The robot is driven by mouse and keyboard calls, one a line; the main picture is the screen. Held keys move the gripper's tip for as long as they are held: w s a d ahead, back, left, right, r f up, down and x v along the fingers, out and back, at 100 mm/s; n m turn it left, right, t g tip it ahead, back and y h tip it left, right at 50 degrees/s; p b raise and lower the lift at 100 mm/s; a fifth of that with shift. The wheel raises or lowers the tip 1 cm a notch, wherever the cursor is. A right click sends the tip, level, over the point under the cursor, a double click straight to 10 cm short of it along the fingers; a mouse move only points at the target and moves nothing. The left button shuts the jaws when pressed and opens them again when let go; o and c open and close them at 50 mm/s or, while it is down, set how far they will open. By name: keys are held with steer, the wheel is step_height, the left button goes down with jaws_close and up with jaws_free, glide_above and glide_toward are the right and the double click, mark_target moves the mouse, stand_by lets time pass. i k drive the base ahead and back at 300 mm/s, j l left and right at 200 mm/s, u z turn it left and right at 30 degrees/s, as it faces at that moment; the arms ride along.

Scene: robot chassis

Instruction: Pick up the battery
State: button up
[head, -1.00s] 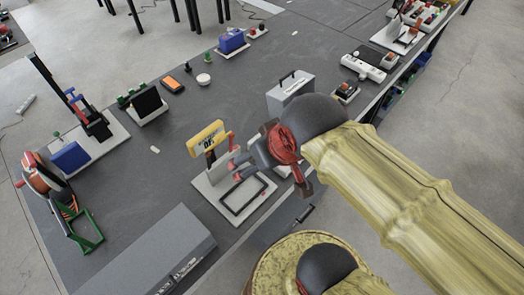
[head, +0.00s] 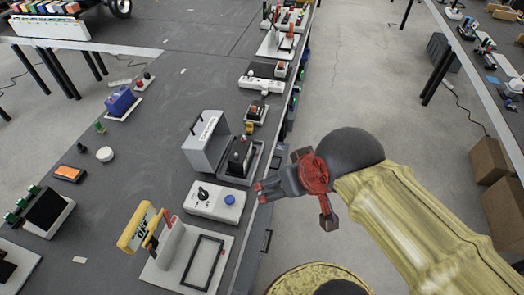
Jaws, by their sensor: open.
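No thing in the head view is clearly recognisable as the battery. A small pale piece (head: 79,260) lies on the dark table at the lower left, too small to identify. My gripper (head: 266,191) is open and empty, with red fingertips pointing left.
A blue box (head: 119,101), an orange-faced device (head: 68,173) and a white round piece (head: 105,154) lie farther left. A white power strip (head: 262,85) is farther back. Open floor (head: 345,90) lies right of the table.

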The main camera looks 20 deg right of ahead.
mark_target(238, 159)
steer(key=l+u, duration=0.1)
steer(key=u, duration=0.45)
steer(key=i+l+u, duration=0.15)
steer(key=l, duration=0.15)
steer(key=i+l+u, duration=0.2)
steer(key=l, duration=0.15)
steer(key=l+u, duration=0.15)
steer(key=l, duration=0.2)
steer(key=i+l, duration=0.15)
steer(key=l, duration=0.35)
steer(key=i+l, duration=0.1)
steer(key=l, duration=0.35)
steer(key=i+l+u, duration=0.1)
steer(key=l, duration=0.4)
steer(key=i+l, duration=0.15)
steer(key=l, duration=0.3)
steer(key=i+l, duration=0.15)
steer(key=l, duration=0.35)
steer(key=u, duration=0.05)
